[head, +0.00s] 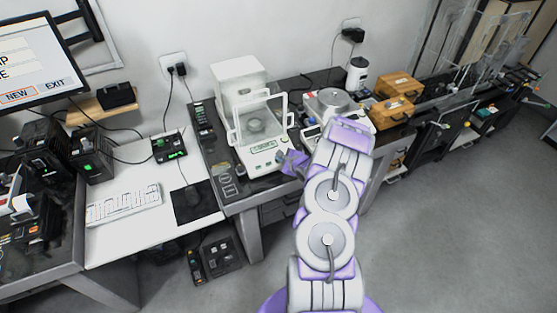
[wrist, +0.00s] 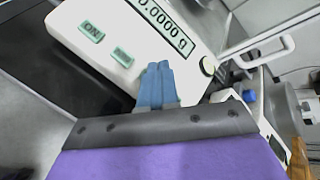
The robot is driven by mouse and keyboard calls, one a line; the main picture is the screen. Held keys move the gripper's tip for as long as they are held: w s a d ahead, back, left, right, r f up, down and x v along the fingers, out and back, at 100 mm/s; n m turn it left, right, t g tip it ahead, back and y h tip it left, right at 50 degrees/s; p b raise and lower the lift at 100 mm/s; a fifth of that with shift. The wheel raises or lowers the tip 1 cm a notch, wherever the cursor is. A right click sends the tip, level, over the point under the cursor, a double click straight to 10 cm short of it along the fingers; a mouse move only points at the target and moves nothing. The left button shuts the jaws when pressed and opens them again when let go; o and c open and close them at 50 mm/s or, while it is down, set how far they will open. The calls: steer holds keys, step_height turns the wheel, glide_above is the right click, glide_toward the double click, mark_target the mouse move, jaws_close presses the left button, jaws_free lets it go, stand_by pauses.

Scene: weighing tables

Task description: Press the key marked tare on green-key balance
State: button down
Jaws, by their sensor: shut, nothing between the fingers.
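The green-key balance (head: 262,145) is white with a glass draft shield and stands on the dark table. In the wrist view its front panel (wrist: 75,22) shows a display (wrist: 160,22) reading 0.0000 g. One green key (wrist: 92,31) is marked ON. A second green key (wrist: 122,57) has a label too blurred to read. My gripper (head: 283,157) is at the balance's front right corner. In the wrist view its blue fingers (wrist: 157,66) are together and empty, over the panel to the right of the second key. They hide part of the panel; contact cannot be told.
A second balance (head: 329,102) with a round pan stands to the right, near wooden boxes (head: 392,108). A desk with a keyboard (head: 124,205) and black mouse pad (head: 194,202) is at left. The floor at right (head: 450,230) is clear.

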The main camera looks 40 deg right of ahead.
steer(key=r+p, duration=0.1)
steer(key=s+r+p, duration=0.1)
steer(key=r, duration=0.1)
steer(key=r+p, duration=0.1)
steer(key=shift+s+a+r+p, duration=0.2)
steer(key=shift+s+r+p, duration=0.05)
steer(key=shift+r+p, duration=0.1)
stand_by(0.8)
